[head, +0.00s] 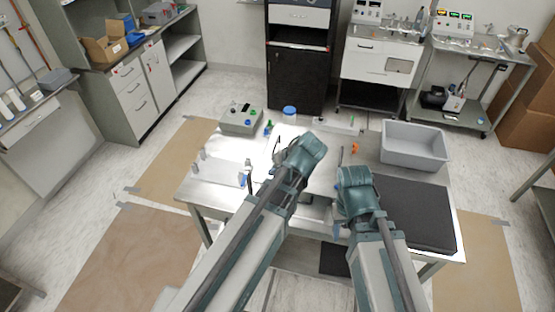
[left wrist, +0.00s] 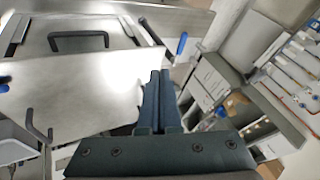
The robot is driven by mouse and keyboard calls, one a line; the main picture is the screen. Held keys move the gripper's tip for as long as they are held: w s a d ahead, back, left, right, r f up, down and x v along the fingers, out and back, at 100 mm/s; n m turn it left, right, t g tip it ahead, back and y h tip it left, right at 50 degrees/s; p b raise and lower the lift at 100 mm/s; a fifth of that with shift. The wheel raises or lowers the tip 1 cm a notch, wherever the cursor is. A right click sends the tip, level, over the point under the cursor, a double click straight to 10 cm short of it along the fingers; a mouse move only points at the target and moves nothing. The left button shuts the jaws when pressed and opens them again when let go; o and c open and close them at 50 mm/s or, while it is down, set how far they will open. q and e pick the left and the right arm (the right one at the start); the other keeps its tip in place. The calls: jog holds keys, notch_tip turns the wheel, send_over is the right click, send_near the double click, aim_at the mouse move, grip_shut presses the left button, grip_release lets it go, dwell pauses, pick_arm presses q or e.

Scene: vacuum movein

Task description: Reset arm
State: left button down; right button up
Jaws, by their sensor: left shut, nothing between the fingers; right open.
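My left gripper shows clearly in the left wrist view (left wrist: 158,80), its two dark blue fingers together with nothing between them. In the head view my left arm (head: 235,240) reaches from the lower left over the middle of the metal table (head: 215,178), ending in a teal wrist. Its fingers are hard to make out there. My right arm (head: 385,265) reaches up from the bottom to the table's right half. My right gripper (head: 347,190) is at its end, open, with its fingers mostly hidden by the wrist. I see nothing held by either gripper.
The table carries a grey bin (head: 413,145) at the back right, a black mat (head: 412,212) at the right, a grey box with knobs (head: 241,119) at the back left, and a blue-lidded jar (head: 289,114). Small fittings stand along the left. A black cabinet (head: 296,78) stands behind.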

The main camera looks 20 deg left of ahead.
pick_arm(q)
jog(key=s+d+f+m+g+h+b, duration=0.1)
jog(key=s+d+f+m+b, duration=0.1)
jog(key=s+d+f+b, duration=0.2)
jog(key=s+d+f+m+g+h+b, duration=0.1)
jog(key=s+d+f+b, duration=0.3)
jog(key=f+b, duration=0.4)
jog(key=s+d+f+m+g+h+b, duration=0.1)
jog(key=s+d+f+m+b, duration=0.3)
jog(key=f, duration=0.5)
jog(key=shift+s+f+h+b, duration=0.25)
jog(key=shift+s+h+b, duration=0.35)
jog(key=shift+h+b, duration=0.35)
